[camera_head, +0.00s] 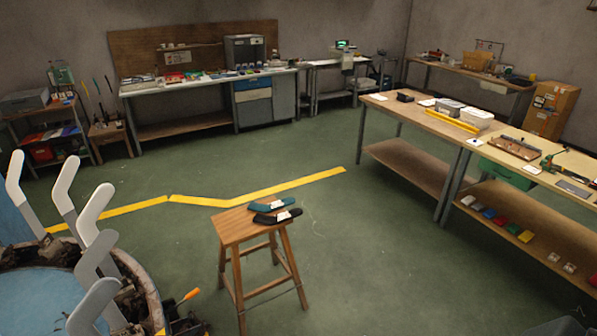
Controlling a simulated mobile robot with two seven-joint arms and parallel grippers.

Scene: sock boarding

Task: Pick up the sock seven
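Each has a small pale label, too small to read, so I cannot tell which one is sock seven. Neither of my grippers is in view.
A round machine with several upright grey sock forms (92,214) stands at the lower left. A long workbench (430,119) with a lower shelf runs along the right. Benches line the back wall. Green floor around the stool is clear, crossed by a yellow line (270,190).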

